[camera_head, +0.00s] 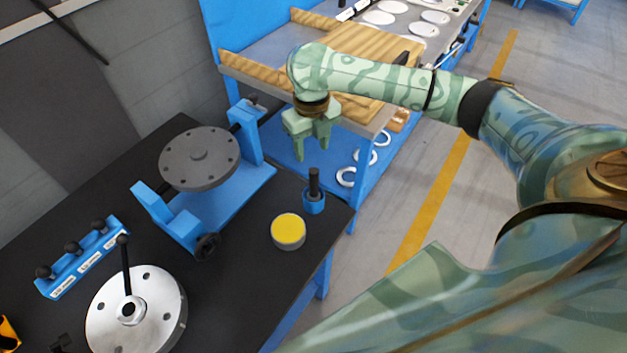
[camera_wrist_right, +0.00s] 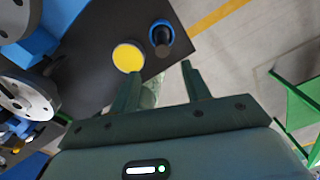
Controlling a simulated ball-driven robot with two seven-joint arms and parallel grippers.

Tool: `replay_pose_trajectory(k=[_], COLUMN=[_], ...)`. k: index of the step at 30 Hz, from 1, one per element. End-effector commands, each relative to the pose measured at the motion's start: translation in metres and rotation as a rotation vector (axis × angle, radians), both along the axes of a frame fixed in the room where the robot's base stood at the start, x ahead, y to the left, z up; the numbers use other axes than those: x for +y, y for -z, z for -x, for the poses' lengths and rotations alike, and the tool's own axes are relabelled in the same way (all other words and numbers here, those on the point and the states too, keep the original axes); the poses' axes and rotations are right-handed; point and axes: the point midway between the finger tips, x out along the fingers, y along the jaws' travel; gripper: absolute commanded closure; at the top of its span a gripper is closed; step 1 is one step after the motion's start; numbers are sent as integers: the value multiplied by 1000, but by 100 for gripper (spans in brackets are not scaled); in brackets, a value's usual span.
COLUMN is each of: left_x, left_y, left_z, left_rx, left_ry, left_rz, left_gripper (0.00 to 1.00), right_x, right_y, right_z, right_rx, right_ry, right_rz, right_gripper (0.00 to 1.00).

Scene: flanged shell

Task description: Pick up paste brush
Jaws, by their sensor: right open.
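The paste brush appears to be the black upright handle (camera_head: 314,182) standing in a small blue cup (camera_head: 313,203) near the table's right corner. It also shows in the right wrist view as a dark handle (camera_wrist_right: 162,36) inside the blue ring of the cup (camera_wrist_right: 150,49). Its bristles are hidden. My right gripper (camera_head: 312,150) is open and empty, above and beyond the brush in the head view, apart from it. In the right wrist view the two fingers of my right gripper (camera_wrist_right: 160,73) point toward the cup. My left gripper is not in view.
A yellow-topped round tin (camera_head: 288,229) stands beside the cup. A blue stand with a grey flanged disc (camera_head: 185,158), a silver flange (camera_head: 110,310) and a blue rack (camera_head: 80,262) share the black table (camera_head: 240,285). A blue shelf bench stands behind.

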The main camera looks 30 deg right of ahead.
Motion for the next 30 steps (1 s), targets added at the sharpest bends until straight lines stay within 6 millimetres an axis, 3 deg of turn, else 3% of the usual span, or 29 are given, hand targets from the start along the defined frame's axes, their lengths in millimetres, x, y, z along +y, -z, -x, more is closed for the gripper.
replay_pose_trajectory(k=[1, 7, 17, 24, 30], left_x=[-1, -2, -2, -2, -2], left_y=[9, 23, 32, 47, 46], left_z=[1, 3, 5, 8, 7], left_rx=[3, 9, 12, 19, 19], left_ry=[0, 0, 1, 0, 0], left_rz=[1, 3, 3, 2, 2], left_gripper=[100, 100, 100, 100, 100], right_x=[0, 1, -2, -5, -5], right_y=[20, 63, 89, 128, 129], right_z=[1, 0, 0, 1, 0], right_rx=[7, 3, 0, 0, -3], right_ry=[1, 3, 5, 3, 3], right_rz=[-1, -2, -2, -2, -1], right_gripper=[53, 53, 53, 53, 53])
